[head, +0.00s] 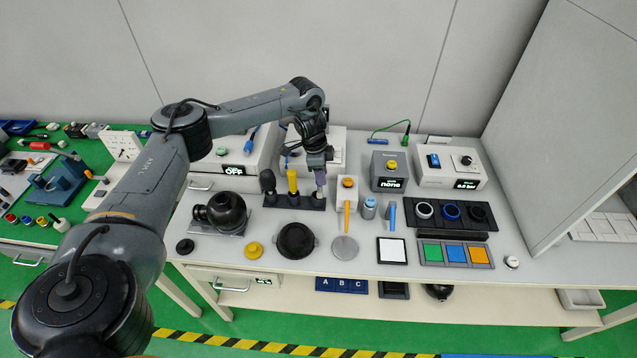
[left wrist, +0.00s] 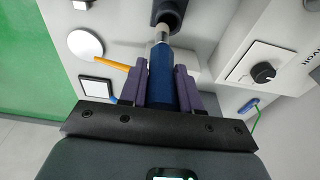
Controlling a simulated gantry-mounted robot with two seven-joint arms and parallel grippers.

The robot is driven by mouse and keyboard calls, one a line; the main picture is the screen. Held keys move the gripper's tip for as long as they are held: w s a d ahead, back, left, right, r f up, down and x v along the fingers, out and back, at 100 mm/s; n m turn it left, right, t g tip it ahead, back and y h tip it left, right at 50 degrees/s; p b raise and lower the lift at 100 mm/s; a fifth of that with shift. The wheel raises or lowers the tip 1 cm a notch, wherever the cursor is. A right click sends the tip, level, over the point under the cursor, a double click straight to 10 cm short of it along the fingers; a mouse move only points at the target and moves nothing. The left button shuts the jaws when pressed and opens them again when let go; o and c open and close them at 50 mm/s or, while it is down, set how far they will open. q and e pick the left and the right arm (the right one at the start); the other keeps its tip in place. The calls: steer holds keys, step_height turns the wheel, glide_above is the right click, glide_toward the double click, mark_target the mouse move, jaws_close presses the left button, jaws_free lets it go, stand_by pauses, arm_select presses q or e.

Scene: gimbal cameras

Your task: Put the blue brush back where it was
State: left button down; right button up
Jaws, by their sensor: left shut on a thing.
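My left gripper (head: 319,180) reaches down over the right end of a black rack (head: 280,202). The rack also holds a black-handled tool (head: 267,182) and a yellow-handled tool (head: 292,182), both upright. In the left wrist view my left gripper's purple fingers (left wrist: 160,88) are shut on the blue brush (left wrist: 160,75), gripping its handle. Its pale metal neck (left wrist: 160,34) points at a dark round part at the picture's top. I cannot tell whether the brush's end is inside the rack. In the head view the gripper hides most of the brush.
A round paddle with an orange handle (head: 345,247) and a black pan (head: 297,240) lie in front. A black ball-shaped device (head: 225,211) is at the left.

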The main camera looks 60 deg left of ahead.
arm_select(q)
steer(key=shift+s+a+f, duration=0.1)
steer(key=shift+a+f, duration=0.3)
steer(key=shift+a, duration=0.2)
steer(key=shift+f+b, duration=0.3)
steer(key=shift+f, duration=1.7)
steer(key=shift+f, duration=0.1)
steer(key=c, duration=0.8)
jaws_free()
